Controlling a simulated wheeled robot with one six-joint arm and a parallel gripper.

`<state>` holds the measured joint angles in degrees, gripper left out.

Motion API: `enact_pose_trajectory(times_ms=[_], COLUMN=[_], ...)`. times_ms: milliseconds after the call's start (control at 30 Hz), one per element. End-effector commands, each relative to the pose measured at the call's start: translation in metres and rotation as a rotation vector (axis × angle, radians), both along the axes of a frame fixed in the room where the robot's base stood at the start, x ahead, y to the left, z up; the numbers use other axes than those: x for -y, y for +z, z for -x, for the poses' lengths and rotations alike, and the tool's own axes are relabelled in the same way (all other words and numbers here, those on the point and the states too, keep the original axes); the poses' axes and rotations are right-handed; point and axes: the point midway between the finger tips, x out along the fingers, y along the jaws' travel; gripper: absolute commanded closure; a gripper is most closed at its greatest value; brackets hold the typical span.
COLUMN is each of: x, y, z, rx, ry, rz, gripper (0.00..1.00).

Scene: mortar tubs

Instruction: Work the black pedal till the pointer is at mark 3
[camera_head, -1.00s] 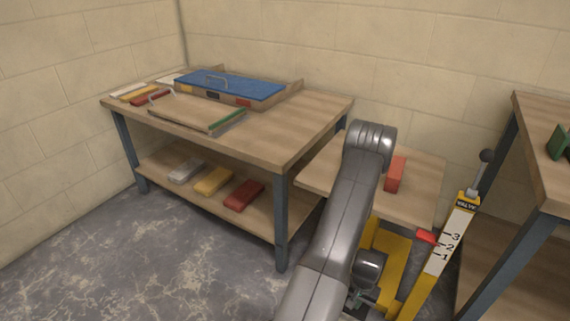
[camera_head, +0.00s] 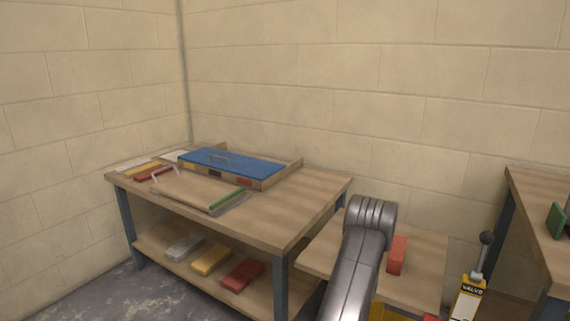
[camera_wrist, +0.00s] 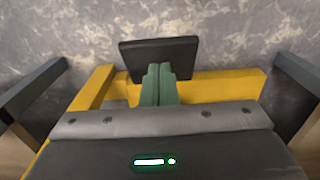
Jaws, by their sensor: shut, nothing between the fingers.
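The black pedal (camera_wrist: 160,57) is a dark flat plate at the top middle of the wrist view, by a yellow frame (camera_wrist: 215,84). My gripper (camera_wrist: 158,68) is shut and empty. Its green fingertips overlap the pedal's near edge in the picture; I cannot tell whether they touch it. The yellow valve post (camera_head: 467,300) stands at the lower right of the head view, with a dark knob on top. A bit of the red pointer (camera_head: 432,317) shows at the bottom edge. The numbered marks are out of frame, so the pointer's reading cannot be told now.
A low wooden table (camera_head: 415,272) with a red block (camera_head: 397,255) stands beside my arm. A larger workbench (camera_head: 300,205) with a blue-topped tray (camera_head: 235,162) is to the left. Another bench (camera_head: 535,215) is at the right. Grey floor shows beyond the pedal.

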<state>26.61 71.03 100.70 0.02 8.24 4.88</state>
Motion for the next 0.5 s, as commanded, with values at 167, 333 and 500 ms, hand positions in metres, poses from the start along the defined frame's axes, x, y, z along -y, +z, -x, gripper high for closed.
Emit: enact_pose_trajectory(times_ms=[167,333,500], x=[-0.001,-0.002,-0.002], y=[-0.016,-0.027,-0.04], z=[0.002,0.003,0.004], rx=[-0.001,-0.001,0.0], ry=[0.0,0.0,0.0], rz=[-0.001,-0.001,0.0], gripper=[1.0,1.0,1.0])
